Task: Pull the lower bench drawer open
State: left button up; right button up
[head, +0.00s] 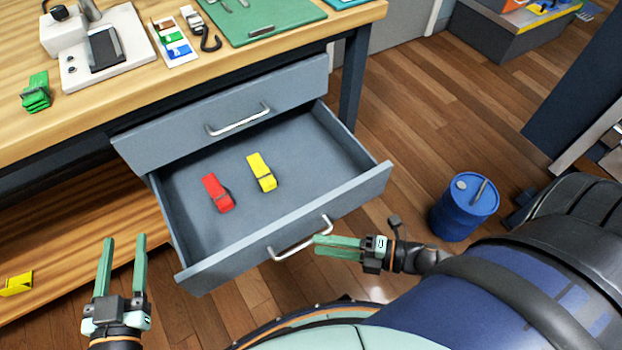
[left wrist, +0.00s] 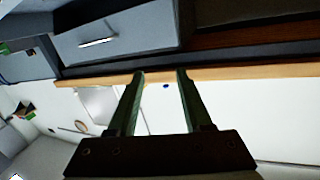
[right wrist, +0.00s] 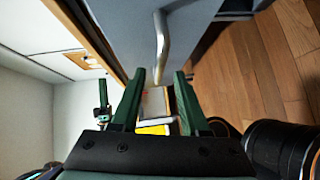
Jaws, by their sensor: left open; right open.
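The lower bench drawer (head: 283,223) is pulled out in the head view, with its inside showing. A red strap bundle (head: 217,193) and a yellow strap bundle (head: 262,172) lie in it. Its silver handle (head: 301,241) is on the front panel. My right gripper (head: 318,246) is open with its fingertips at the right end of that handle; I cannot tell whether they touch. A silver handle also shows in the right wrist view (right wrist: 161,45), just beyond the fingertips. My left gripper (head: 124,240) is open and empty, left of the drawer.
The upper drawer (head: 220,115) is above and appears shut. The wooden bench top (head: 120,95) holds a green bundle (head: 36,92) and a green mat (head: 262,18). A blue drum (head: 464,207) stands on the floor at the right. A yellow block (head: 16,284) is on the low shelf.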

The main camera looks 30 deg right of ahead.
pick_arm(q)
jog(key=f, duration=0.1)
jog(key=f+g, duration=0.1)
jog(key=f, duration=0.1)
jog(key=s+f+g, duration=0.1)
jog(key=f, duration=0.1)
jog(key=shift+a+n+y+p, duration=0.1)
jog(key=shift+n+y+p, duration=0.2)
jog(key=shift+n+p, duration=0.1)
pick_arm(e)
jog(key=v, duration=0.8)
jog(key=shift+s, duration=0.1)
pick_arm(q)
jog(key=shift+r, duration=0.1)
